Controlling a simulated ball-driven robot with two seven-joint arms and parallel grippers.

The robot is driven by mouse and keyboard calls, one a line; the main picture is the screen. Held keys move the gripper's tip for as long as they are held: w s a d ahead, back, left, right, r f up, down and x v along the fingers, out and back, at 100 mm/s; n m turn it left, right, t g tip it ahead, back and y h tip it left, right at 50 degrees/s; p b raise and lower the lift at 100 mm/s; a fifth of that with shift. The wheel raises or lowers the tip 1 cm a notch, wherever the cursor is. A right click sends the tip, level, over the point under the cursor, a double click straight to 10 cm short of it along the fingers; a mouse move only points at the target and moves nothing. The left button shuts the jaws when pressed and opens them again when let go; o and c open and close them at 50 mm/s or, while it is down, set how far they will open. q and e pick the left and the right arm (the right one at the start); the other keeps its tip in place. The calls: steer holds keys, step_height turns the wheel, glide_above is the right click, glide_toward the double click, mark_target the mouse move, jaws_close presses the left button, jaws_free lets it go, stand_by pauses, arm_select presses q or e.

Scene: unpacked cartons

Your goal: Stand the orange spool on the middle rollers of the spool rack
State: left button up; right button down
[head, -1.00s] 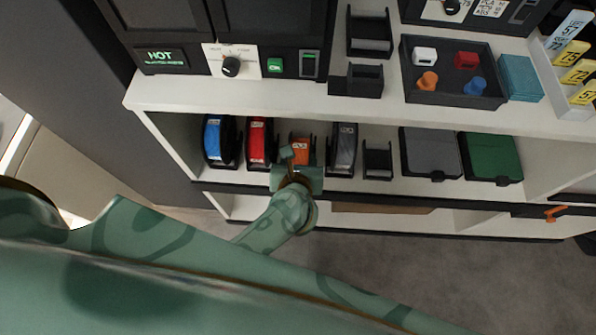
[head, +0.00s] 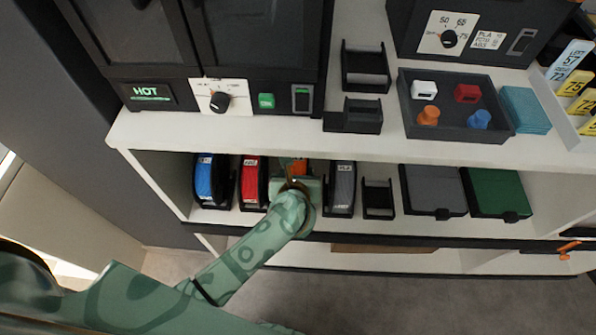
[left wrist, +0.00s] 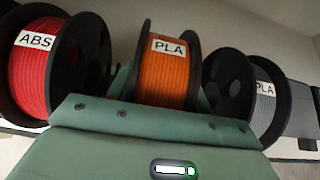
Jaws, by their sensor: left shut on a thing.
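The orange spool (head: 296,166), labelled PLA in the left wrist view (left wrist: 166,78), stands upright on the lower shelf between the red spool and the grey spool. My left gripper (head: 297,181) reaches in from the front and is shut on it, hiding most of it in the head view. My right gripper is not in view.
Close neighbours are the red spool (head: 252,182), labelled ABS, and the grey spool (head: 343,186). The blue spool (head: 209,180) is further left. Grey (head: 433,188) and green (head: 498,191) boxes stand right. The upper shelf (head: 400,148) overhangs the row.

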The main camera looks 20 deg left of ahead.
arm_select(q)
steer(key=shift+f, duration=0.15)
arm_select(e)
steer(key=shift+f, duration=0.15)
arm_select(q)
steer(key=o, duration=1.4)
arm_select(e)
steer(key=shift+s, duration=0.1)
arm_select(q)
steer(key=p+v, duration=0.6)
steer(key=v, duration=1)
steer(key=shift+s, duration=0.2)
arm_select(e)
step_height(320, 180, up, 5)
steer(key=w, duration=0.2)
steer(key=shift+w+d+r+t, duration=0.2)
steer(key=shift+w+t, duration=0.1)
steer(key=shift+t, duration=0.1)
